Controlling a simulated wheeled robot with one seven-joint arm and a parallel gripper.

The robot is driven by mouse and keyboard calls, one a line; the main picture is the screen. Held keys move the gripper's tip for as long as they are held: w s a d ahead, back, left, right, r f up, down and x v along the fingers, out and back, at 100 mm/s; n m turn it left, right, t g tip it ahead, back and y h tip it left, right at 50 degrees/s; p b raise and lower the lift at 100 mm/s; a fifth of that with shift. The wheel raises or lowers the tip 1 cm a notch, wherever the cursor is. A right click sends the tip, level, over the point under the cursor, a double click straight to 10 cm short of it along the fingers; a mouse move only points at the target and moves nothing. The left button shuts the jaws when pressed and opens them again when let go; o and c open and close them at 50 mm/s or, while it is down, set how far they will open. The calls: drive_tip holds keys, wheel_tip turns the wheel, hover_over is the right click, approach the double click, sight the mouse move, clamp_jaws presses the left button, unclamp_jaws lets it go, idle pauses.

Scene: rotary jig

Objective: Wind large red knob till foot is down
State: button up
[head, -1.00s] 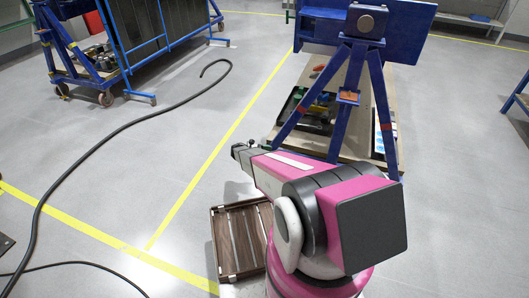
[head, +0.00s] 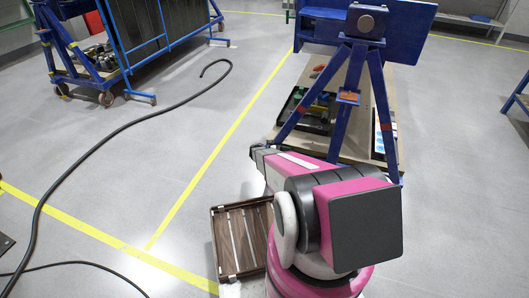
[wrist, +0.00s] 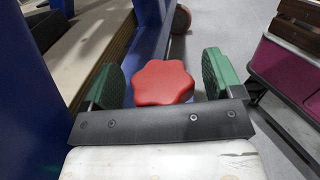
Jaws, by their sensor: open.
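The large red knob (wrist: 163,82) shows in the wrist view, a lobed star-shaped knob straight ahead of my gripper (wrist: 160,80). My gripper is open, with one green finger pad to the left of the knob and the other to the right. Gaps show between the knob and both pads. The knob stands beside a blue leg of the jig (wrist: 150,40). In the head view the blue jig frame (head: 345,100) stands ahead of my arm. The knob and my fingertips are hidden there behind my arm. I cannot make out the foot.
A wooden slatted crate (head: 215,245) lies on the floor left of my arm. A wooden board (head: 355,148) under the jig carries a dark tray (head: 312,118). A black cable (head: 120,130) runs over the floor at left. Open floor lies between cable and jig.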

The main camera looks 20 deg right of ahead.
drive_tip(key=n+t, duration=0.1)
drive_tip(key=n+t+h, duration=0.1)
drive_tip(key=t, duration=0.1)
drive_tip(key=n+t, duration=0.1)
drive_tip(key=t, duration=0.1)
drive_tip(key=shift+s+r, duration=0.1)
drive_tip(key=shift+s, duration=0.15)
drive_tip(key=n+t, duration=0.4)
drive_tip(key=t, duration=0.1)
drive_tip(key=shift+w+t, duration=0.1)
drive_tip(key=shift+t, duration=0.3)
drive_tip(key=s+a, duration=0.2)
drive_tip(key=a, duration=0.8)
drive_tip(key=s+a+r+m+g+y, duration=0.2)
drive_tip(key=s+a+r+m+y, duration=0.1)
drive_tip(key=s+r+m+y, duration=0.4)
drive_tip(key=s+a+r+m+g+y, duration=0.2)
drive_tip(key=s+r+m+y, duration=0.5)
drive_tip(key=r+m, duration=0.4)
drive_tip(key=shift+s+a+r+y, duration=0.3)
drive_tip(key=shift+a+r+y, duration=0.5)
drive_tip(key=shift+r, duration=1.2)
drive_tip(key=shift+o, duration=0.2)
